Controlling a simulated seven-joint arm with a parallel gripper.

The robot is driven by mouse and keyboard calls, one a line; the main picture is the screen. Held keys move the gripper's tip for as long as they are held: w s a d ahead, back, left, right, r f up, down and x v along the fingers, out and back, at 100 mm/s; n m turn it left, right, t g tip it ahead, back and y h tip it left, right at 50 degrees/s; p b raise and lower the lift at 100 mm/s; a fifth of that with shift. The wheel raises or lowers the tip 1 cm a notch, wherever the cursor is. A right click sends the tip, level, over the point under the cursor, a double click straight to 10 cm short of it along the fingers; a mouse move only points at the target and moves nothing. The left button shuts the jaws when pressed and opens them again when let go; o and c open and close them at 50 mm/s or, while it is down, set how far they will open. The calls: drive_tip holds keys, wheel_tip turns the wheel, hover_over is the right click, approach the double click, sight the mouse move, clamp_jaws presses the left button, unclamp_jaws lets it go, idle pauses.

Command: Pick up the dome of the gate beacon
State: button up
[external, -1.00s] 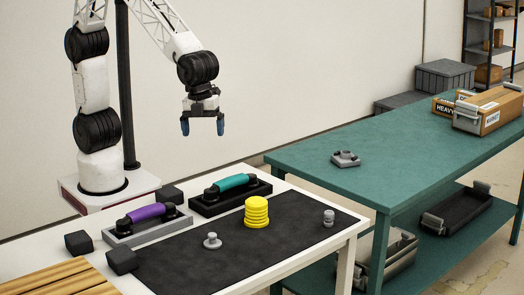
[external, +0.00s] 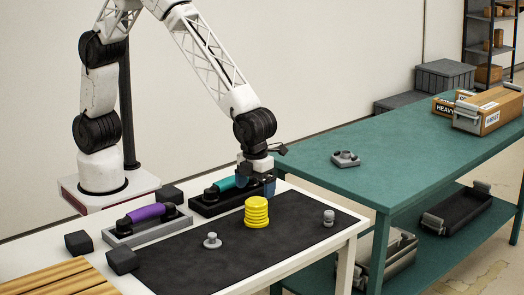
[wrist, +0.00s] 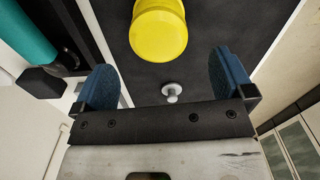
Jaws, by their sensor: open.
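The gate beacon's dome appears to be the yellow ribbed, stacked-looking piece (external: 256,212). It stands upright on the dark mat (external: 180,265). In the wrist view the yellow dome (wrist: 160,32) is at the top centre, beyond the fingers, with its round top facing the camera. My gripper (external: 258,189) is low, behind the dome in the external view and beside the teal handset. In the wrist view my gripper (wrist: 165,78) has its blue fingers wide apart with nothing held between them. The dome is apart from the fingers.
The teal handset (external: 222,184) lies in a black cradle close to my gripper. A purple handset (external: 146,212) lies in a grey cradle. Small grey knobs stand on the mat, one left (external: 212,241) and one right (external: 328,217). A green bench (external: 400,150) stands to the right.

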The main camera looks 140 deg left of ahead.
sight(256, 200)
drive_tip(key=shift+f, duration=0.15)
drive_tip(key=shift+f, duration=1.2)
drive_tip(key=shift+f, duration=0.1)
drive_tip(key=shift+a+f, duration=0.15)
drive_tip(key=shift+f, duration=1.1)
drive_tip(key=shift+a+f, duration=0.1)
drive_tip(key=shift+f, duration=1.15)
drive_tip(key=c, duration=1)
